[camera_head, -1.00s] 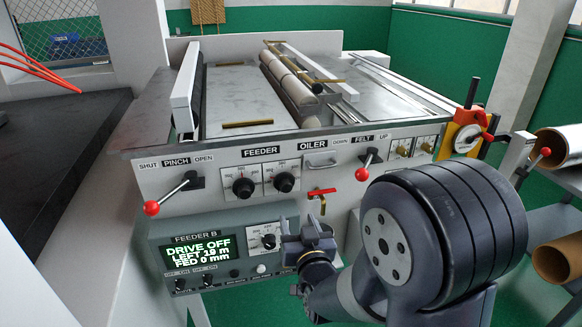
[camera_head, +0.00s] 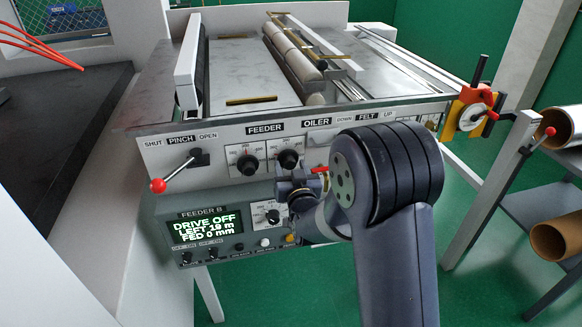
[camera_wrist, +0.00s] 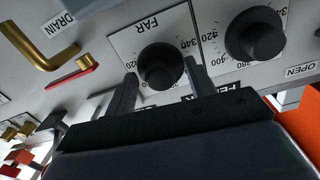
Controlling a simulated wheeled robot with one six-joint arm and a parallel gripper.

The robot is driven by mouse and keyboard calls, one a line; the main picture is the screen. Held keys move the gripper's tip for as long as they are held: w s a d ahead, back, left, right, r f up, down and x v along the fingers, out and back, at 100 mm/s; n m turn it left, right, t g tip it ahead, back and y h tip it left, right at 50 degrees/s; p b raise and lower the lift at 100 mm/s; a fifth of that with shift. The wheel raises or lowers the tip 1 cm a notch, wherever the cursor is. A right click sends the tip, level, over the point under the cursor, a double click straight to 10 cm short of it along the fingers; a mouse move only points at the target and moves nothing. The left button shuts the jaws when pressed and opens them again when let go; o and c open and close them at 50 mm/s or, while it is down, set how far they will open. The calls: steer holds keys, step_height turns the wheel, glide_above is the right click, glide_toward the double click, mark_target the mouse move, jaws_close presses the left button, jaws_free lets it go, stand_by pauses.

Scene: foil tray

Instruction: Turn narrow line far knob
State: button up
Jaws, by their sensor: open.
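The far knob (camera_wrist: 160,66) is a round black knob on a white dial plate labelled FAR. In the head view it appears to be the right one of two black knobs (camera_head: 289,158) under the FEEDER label. My gripper (camera_wrist: 160,72) is open, with one finger on each side of the far knob in the wrist view. Whether the fingers touch it cannot be told. In the head view my gripper (camera_head: 290,182) is just below that knob, partly hidden by my arm.
The other feeder knob (camera_wrist: 255,38) is close beside the far one. A brass drain pipe (camera_wrist: 45,45) with a red lever (camera_wrist: 72,78) is on the other side. Below the knobs is the control box screen (camera_head: 207,224). A red-balled pinch lever (camera_head: 158,185) sticks out at left.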

steer(key=shift+c, duration=0.2)
steer(key=c, duration=0.9)
steer(key=shift+f+b, duration=0.1)
steer(key=shift+b, duration=0.45)
